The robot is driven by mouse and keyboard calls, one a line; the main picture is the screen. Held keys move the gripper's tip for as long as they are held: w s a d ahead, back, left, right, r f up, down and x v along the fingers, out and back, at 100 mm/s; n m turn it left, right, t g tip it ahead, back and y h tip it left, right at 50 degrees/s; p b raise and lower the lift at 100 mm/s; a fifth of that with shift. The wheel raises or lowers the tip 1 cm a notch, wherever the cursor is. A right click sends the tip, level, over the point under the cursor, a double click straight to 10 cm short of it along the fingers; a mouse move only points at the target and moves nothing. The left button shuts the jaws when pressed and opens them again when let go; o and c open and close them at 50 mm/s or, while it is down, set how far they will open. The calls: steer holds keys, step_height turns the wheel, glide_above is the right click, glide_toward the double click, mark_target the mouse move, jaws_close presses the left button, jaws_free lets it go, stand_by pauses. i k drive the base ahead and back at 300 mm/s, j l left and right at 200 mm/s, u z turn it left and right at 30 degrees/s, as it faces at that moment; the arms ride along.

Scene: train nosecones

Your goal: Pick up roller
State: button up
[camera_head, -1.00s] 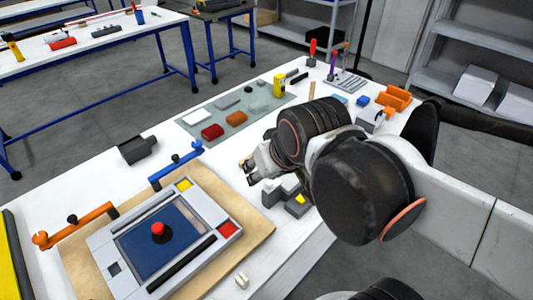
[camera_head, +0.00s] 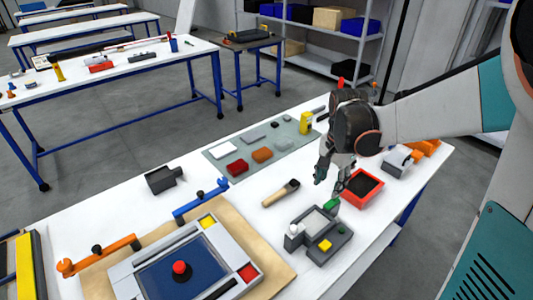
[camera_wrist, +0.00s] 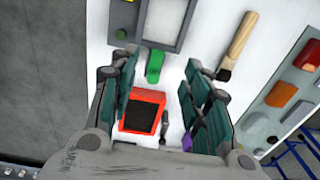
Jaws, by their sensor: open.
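No part is clearly a roller from its shape. A wooden-handled tool with a dark end (camera_head: 281,193) lies on the white table; I cannot tell if it is a roller or a brush. In the wrist view the same tool (camera_wrist: 238,46) lies right of the fingers. A green rounded piece (camera_head: 331,206) is by the grey fixture; it also shows between the finger lines in the wrist view (camera_wrist: 154,66). My gripper (camera_head: 326,178) is open and empty, above the table, at the left of a red tray with a dark inside (camera_head: 378,199). In the wrist view my gripper (camera_wrist: 160,72) spans that tray (camera_wrist: 124,99).
The grey fixture (camera_head: 341,247) with a yellow button stands in front. A grey mat (camera_head: 217,161) with several coloured blocks lies behind. A wooden board (camera_head: 278,281) with a blue panel device is at front left. White table is clear around the wooden-handled tool.

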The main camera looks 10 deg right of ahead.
mark_target(294, 184)
steer(key=i+l+u, duration=0.2)
steer(key=l+u, duration=0.25)
steer(key=l, duration=0.35)
steer(key=l+u, duration=0.5)
steer(key=l, duration=0.25)
